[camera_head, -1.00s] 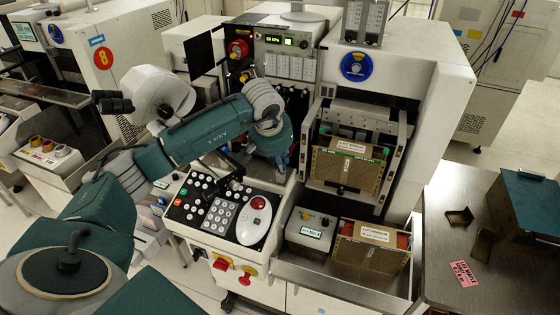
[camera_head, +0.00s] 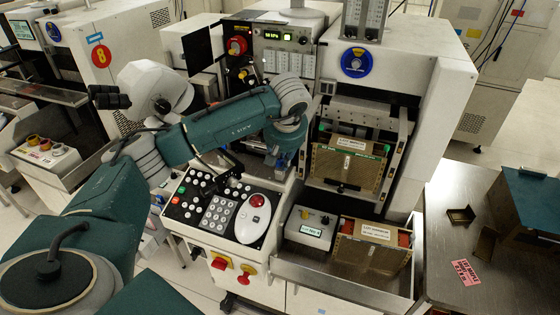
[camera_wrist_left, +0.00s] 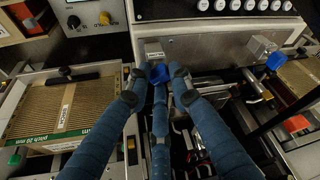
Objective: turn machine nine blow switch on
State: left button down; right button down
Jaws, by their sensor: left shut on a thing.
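In the left wrist view, a small blue switch (camera_wrist_left: 159,73) sits below a grey bracket on the machine's front. My left gripper (camera_wrist_left: 160,77) has its blue-grey fingertips closed in around this switch from both sides. A second blue switch (camera_wrist_left: 275,61) stands to the right, clear of the fingers. In the head view, my left gripper (camera_head: 281,165) points down behind the control panel, beside the magazine lift; its fingertips and the switch are too small or covered to make out. The machine (camera_head: 420,130) has a blue round badge; no number nine is readable. My right gripper is out of view.
The control panel (camera_head: 222,205) with keys and a white mouse (camera_head: 252,218) lies in front of the arm. A magazine (camera_head: 346,165) stands in the lift, and another (camera_head: 372,250) in the tray below. A steel table (camera_head: 450,260) is at right.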

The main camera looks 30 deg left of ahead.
pick_arm(q)
jog(key=n, duration=0.2)
jog(key=n+g+y, duration=0.1)
jog(key=n, duration=0.1)
jog(key=n+g, duration=0.1)
jog(key=n, duration=0.1)
jog(key=shift+w+r+n, duration=0.3)
jog(key=shift+w, duration=0.1)
jog(key=n+g, duration=0.2)
jog(key=n, duration=0.3)
jog(key=shift+a+n, duration=0.1)
jog(key=shift+n, duration=0.2)
jog(key=c, duration=1.6)
grip_release()
jog(key=shift+f, duration=0.1)
jog(key=shift+o, duration=0.2)
jog(key=shift+s+a+f, duration=0.1)
jog(key=v, duration=1.2)
